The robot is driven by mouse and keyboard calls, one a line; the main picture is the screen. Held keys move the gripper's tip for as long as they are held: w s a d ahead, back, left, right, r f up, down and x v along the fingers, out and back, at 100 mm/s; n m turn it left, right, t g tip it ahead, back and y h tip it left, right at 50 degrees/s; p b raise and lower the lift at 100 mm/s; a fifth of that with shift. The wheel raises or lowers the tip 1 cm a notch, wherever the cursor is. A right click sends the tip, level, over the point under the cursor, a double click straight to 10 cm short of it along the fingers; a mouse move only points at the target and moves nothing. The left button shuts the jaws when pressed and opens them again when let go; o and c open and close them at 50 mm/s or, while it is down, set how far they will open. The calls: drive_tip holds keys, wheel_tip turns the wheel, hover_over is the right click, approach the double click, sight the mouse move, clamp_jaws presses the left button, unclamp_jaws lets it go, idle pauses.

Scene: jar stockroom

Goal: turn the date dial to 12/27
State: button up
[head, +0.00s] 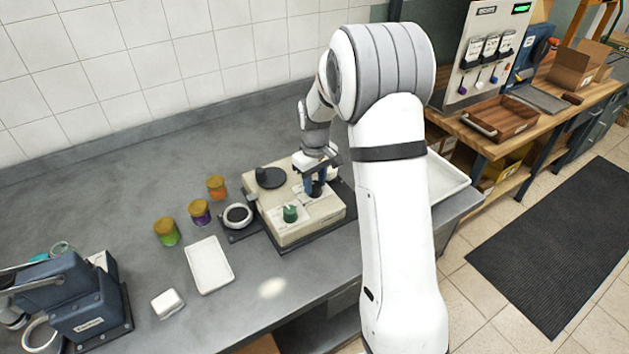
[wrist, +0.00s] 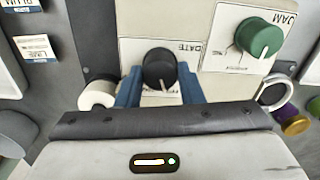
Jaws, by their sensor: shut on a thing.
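The date dial (wrist: 158,68) is a black knob with a white pointer line, on a cream panel lettered DATE in the wrist view. My gripper (wrist: 160,88) has its blue fingers on either side of the dial, shut on it. The pointer points toward the gripper side, down in the wrist view; the date marks around it are too small or hidden to read.
A green JAM dial (wrist: 259,38) sits beside the date dial; it also shows in the head view (head: 290,213). Several lidded jars (head: 199,211) and a white tray (head: 209,265) stand left of the machine.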

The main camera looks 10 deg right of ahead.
drive_tip(key=shift+c, duration=0.8)
drive_tip(key=shift+m, duration=0.3)
drive_tip(key=m+b, duration=0.1)
drive_tip(key=m, duration=0.1)
drive_tip(key=shift+m, duration=0.3)
drive_tip(key=m+b, duration=0.2)
drive_tip(key=m, duration=0.2)
drive_tip(key=shift+m, duration=0.3)
drive_tip(key=m+b, duration=0.1)
drive_tip(key=m, duration=0.3)
drive_tip(key=shift+m, duration=2)
